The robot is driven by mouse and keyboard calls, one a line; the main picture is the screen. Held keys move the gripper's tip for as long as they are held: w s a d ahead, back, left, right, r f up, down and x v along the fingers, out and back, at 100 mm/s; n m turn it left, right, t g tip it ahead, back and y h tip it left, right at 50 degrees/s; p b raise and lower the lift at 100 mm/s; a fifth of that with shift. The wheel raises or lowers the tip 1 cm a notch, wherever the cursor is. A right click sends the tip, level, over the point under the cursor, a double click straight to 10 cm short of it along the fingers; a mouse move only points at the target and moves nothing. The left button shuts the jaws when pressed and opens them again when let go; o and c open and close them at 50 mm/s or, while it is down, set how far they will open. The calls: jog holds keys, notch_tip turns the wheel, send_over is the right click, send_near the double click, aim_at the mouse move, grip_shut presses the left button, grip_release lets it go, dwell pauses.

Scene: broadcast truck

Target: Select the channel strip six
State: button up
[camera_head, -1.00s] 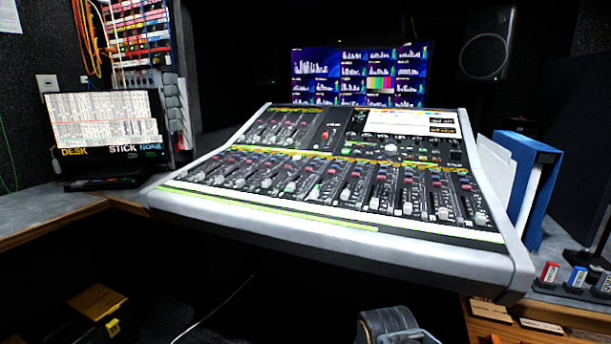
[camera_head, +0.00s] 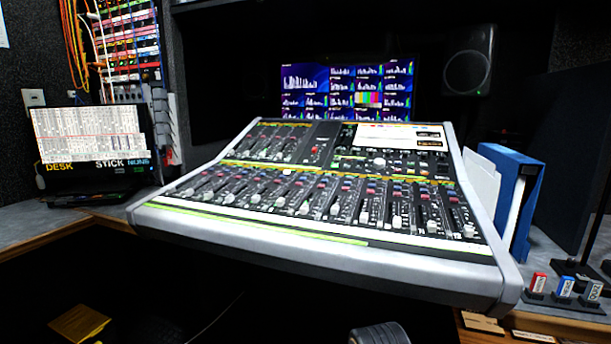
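The mixing console (camera_head: 320,250) stands in the middle of the view, its sloped face toward me. A row of channel strips with faders (camera_head: 320,205) runs across its lower part. Small coloured buttons sit above the faders. Strip numbers are too small to read, so I cannot tell which one is six. A shorter bank of strips (camera_head: 270,140) is at the upper left of the console, and a bright screen (camera_head: 400,136) is at its upper right. My gripper is not in view. A dark rounded part at the bottom edge may be mine.
A laptop (camera_head: 92,140) stands on the left counter. A monitor with meters (camera_head: 347,90) is behind the console. Blue binders (camera_head: 519,200) stand close to its right side, with small red, blue and grey blocks (camera_head: 565,287) nearer. A yellow box (camera_head: 80,324) is low at left.

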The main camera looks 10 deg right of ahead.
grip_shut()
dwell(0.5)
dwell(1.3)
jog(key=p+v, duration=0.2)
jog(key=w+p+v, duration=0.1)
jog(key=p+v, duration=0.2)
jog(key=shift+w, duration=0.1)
